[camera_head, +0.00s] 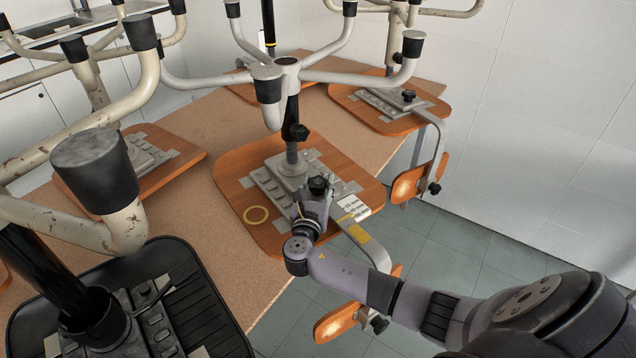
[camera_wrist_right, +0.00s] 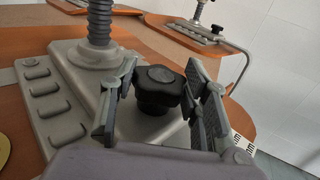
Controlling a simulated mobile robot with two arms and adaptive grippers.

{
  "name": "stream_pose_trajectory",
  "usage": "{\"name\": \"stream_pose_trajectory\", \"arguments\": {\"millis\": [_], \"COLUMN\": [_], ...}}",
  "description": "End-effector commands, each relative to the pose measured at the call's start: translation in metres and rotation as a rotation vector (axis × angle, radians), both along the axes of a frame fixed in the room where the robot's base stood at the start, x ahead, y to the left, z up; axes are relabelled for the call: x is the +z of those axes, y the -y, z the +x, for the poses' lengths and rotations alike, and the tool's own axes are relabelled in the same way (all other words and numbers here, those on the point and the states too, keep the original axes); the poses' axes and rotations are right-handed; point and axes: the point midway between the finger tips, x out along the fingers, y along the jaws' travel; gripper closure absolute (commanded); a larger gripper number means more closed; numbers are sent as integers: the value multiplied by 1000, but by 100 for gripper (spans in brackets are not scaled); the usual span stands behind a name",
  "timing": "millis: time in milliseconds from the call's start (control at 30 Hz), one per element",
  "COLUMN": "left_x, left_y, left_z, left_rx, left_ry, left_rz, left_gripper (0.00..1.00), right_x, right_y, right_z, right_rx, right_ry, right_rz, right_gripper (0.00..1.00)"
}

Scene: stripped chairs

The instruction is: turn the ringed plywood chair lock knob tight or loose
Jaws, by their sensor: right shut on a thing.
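The ringed plywood chair stands upside down on the tabletop, its orange plywood seat (camera_head: 235,180) lying flat and its grey legs pointing up. A yellow ring (camera_head: 256,214) marks the seat. Its black lobed lock knob (camera_head: 318,185) sits at the grey mechanism plate (camera_head: 268,187). In the right wrist view the knob (camera_wrist_right: 158,88) is between the two fingers of my right gripper (camera_wrist_right: 162,100). My right gripper (camera_head: 311,204) is shut on the knob, and its arm comes in from the lower right. The knob's lower part is partly hidden. My left gripper is not in view.
More upturned chairs surround it: a plywood one at the back right (camera_head: 375,115), another at the left (camera_head: 150,180), and a black-seated one in front left (camera_head: 215,330). Chair legs crowd the space above the brown tabletop (camera_head: 190,210). Floor (camera_head: 480,290) is free at the right.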

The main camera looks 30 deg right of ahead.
Motion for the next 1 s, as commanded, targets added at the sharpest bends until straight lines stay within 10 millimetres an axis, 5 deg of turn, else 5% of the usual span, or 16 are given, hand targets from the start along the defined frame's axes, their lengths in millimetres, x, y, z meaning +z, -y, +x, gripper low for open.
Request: {"name": "stream_pose_trajectory", "arguments": {"millis": [600,1000], "left_x": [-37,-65], "left_y": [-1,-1], "left_z": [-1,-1], "left_rx": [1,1], "left_ry": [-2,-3], "left_rz": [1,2], "left_gripper": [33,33], "right_x": [-4,-2], "right_y": [-3,-2], "right_z": [5,5], "right_rx": [-563,-769], "right_ry": [1,1], "right_rz": [0,-1], "right_gripper": [85,85]}}
